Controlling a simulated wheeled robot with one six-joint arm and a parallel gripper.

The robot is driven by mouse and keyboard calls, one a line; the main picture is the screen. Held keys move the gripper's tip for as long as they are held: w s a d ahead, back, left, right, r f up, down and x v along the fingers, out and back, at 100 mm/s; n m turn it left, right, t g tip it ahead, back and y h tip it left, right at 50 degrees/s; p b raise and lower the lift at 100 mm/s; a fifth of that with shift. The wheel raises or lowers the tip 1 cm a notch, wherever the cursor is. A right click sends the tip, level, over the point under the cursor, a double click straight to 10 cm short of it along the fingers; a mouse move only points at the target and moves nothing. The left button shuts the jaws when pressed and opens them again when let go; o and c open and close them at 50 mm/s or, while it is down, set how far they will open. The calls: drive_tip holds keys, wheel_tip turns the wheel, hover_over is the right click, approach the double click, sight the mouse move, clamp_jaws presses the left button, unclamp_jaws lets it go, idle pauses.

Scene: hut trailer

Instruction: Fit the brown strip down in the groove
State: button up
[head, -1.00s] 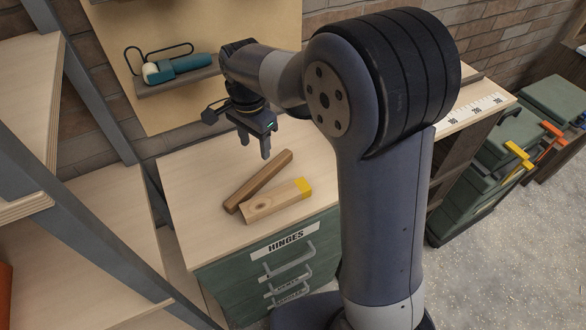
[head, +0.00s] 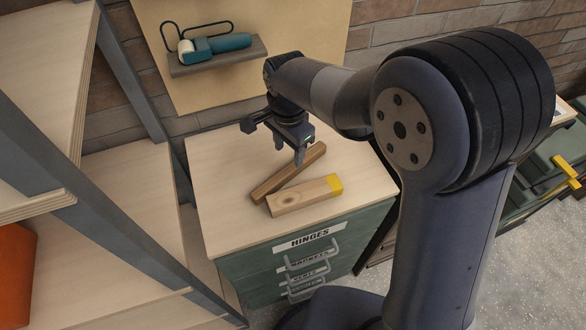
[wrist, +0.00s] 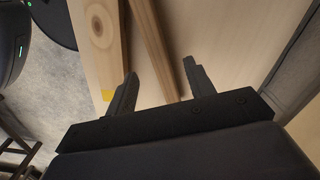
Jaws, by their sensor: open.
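The brown strip (head: 284,178) lies on the light wooden top of a green drawer cabinet, slanting up to the right. A pale pine block (head: 298,198) with a yellow end lies just in front of it. I cannot make out a groove in either view. My gripper (head: 290,151) is open and empty, pointing down above the strip's far end. In the wrist view, the strip (wrist: 152,50) runs between the two spread fingers of my gripper (wrist: 160,72), with the pine block (wrist: 99,40) to the left. The gap between fingertips and strip cannot be judged.
A teal tool (head: 215,45) rests on a small wall shelf (head: 220,60) behind the cabinet. Grey-framed shelving (head: 125,80) stands close on the left, with an orange object (head: 14,270) on it. The cabinet top (head: 225,225) is clear around the two pieces.

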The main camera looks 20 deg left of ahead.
sight(290, 167)
drive_tip(key=shift+d+f+p, duration=0.15)
drive_tip(key=shift+f+p, duration=0.35)
drive_tip(key=shift+f, duration=2.6)
drive_tip(key=shift+c, duration=0.4)
clamp_jaws()
